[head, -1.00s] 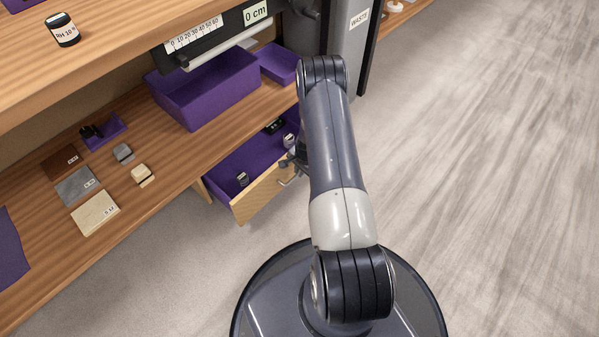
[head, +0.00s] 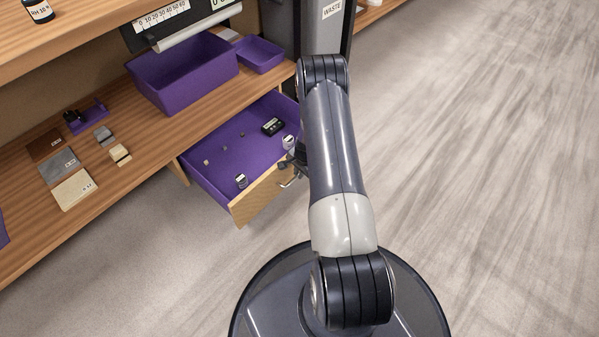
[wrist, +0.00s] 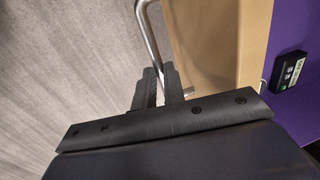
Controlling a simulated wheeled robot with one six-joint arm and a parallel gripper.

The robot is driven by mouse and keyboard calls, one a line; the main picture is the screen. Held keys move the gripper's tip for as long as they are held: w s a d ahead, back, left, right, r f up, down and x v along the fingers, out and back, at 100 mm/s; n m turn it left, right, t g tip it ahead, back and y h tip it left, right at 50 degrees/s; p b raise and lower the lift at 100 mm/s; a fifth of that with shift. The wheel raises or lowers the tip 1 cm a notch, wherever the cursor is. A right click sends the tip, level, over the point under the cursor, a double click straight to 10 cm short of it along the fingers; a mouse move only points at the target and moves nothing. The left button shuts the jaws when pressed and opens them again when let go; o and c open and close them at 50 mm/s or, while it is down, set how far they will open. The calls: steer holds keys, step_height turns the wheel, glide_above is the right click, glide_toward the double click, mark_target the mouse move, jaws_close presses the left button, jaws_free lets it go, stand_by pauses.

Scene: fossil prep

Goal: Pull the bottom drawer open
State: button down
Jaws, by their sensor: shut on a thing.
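The bottom drawer (head: 266,196) has a light wooden front and a purple lining, and it stands well out from under the wooden bench in the head view. Its metal bar handle (head: 291,182) is on the front and also shows in the wrist view (wrist: 149,35). My gripper (head: 288,165) is at the drawer front, partly hidden behind my arm. In the wrist view my gripper (wrist: 161,90) is shut on the handle, with the wooden front (wrist: 222,45) just to the right. The gripped part of the handle is partly hidden by the fingers.
Purple bins (head: 185,80) and sample tiles (head: 74,189) sit on the bench shelf. A grey waste bin (head: 325,35) stands behind my arm. The floor to the right (head: 470,170) is clear.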

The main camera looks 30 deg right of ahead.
steer(key=c, duration=1.5)
jaws_free()
step_height(320, 180, up, 11)
steer(key=s+p, duration=0.2)
steer(key=p, duration=0.2)
steer(key=shift+d+f, duration=0.2)
steer(key=shift+d, duration=0.15)
steer(key=shift+f, duration=0.1)
